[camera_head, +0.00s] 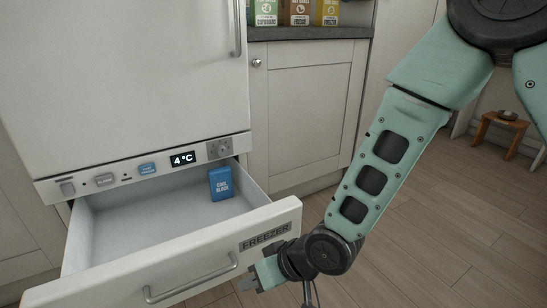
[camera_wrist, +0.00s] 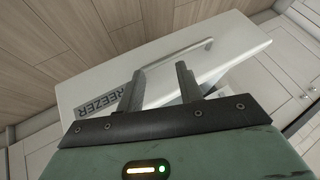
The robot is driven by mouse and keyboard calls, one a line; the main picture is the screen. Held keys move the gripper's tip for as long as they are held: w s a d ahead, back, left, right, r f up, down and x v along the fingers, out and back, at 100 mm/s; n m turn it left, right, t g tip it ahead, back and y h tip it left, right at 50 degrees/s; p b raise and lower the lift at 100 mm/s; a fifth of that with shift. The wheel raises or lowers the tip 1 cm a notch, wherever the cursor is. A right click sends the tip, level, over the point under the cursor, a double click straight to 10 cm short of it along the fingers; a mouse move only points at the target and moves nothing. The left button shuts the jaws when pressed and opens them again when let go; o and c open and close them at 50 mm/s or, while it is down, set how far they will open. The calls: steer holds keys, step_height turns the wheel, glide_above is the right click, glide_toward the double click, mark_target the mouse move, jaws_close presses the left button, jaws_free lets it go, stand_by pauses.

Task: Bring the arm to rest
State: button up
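My gripper (camera_wrist: 157,88) is open and empty in the wrist view, its two dark fingers apart with the freezer drawer front beyond them. In the head view my gripper (camera_head: 252,282) is at the lower middle, by the right end of the drawer front. My green arm (camera_head: 385,165) reaches down from the upper right. The freezer drawer (camera_head: 195,262) is pulled open, with a bar handle and a FREEZER label. I cannot tell whether my gripper touches it. A blue cool block (camera_head: 221,184) stands inside the drawer at the back right.
The white fridge (camera_head: 120,75) above the drawer has a shut door and a 4 °C display. A slate worktop (camera_head: 310,33) holds several coloured boxes. A small wooden stool (camera_head: 500,130) stands at the far right. The wooden floor (camera_head: 430,245) right of the drawer is clear.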

steer(key=s+d+r+g+h, duration=0.3)
steer(key=s+d+r+h, duration=0.4)
steer(key=s+d+r, duration=0.9)
step_height(320, 180, up, 37)
steer(key=w+d+p, duration=0.1)
steer(key=p, duration=3.7)
steer(key=shift+w+d+n, duration=0.15)
steer(key=shift+w+n, duration=0.15)
steer(key=shift+n, duration=0.1)
